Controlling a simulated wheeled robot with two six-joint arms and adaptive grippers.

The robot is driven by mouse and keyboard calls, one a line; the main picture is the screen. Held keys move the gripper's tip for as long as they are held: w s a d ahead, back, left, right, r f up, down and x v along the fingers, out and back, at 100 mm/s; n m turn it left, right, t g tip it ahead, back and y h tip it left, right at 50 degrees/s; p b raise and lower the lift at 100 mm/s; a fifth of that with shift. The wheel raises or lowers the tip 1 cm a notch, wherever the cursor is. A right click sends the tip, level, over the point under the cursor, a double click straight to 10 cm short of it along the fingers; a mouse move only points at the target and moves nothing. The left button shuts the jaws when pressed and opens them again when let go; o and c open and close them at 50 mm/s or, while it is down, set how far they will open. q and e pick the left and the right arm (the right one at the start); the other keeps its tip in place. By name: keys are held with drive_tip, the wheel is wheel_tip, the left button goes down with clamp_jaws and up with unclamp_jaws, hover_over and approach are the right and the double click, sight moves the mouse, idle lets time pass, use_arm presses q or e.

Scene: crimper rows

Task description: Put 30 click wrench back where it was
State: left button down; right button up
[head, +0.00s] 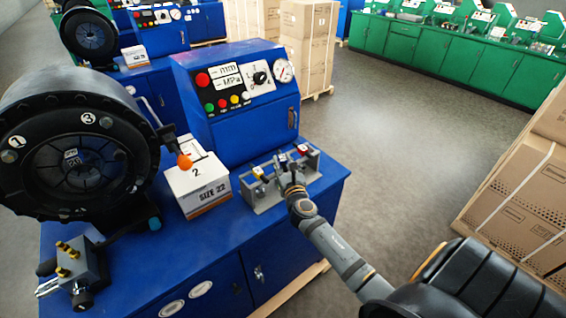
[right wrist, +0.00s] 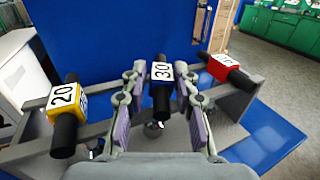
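The 30 click wrench (right wrist: 161,88), with a black handle and a white "30" label, is at the middle place of the grey rack (right wrist: 240,103). In the head view the rack (head: 267,197) stands on the blue machine's top. My right gripper (right wrist: 160,88) has its two fingers on either side of the 30 wrench, with a visible gap on each side. It also shows at the rack in the head view (head: 291,180). Whether the wrench is fully seated is hidden. My left gripper is not in view.
The yellow 20 wrench (right wrist: 67,107) is left in the rack, and a red wrench (right wrist: 225,68) is right. A SIZE 22 box (head: 200,188) stands left of the rack, beside the black crimper head (head: 75,150). The blue control panel (head: 240,95) rises behind the rack.

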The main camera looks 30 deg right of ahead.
drive_tip(key=shift+o, duration=1.2)
drive_tip(key=shift+r, duration=0.1)
drive_tip(key=shift+r, duration=0.2)
drive_tip(key=b+v, duration=0.1)
drive_tip(key=v, duration=1.1)
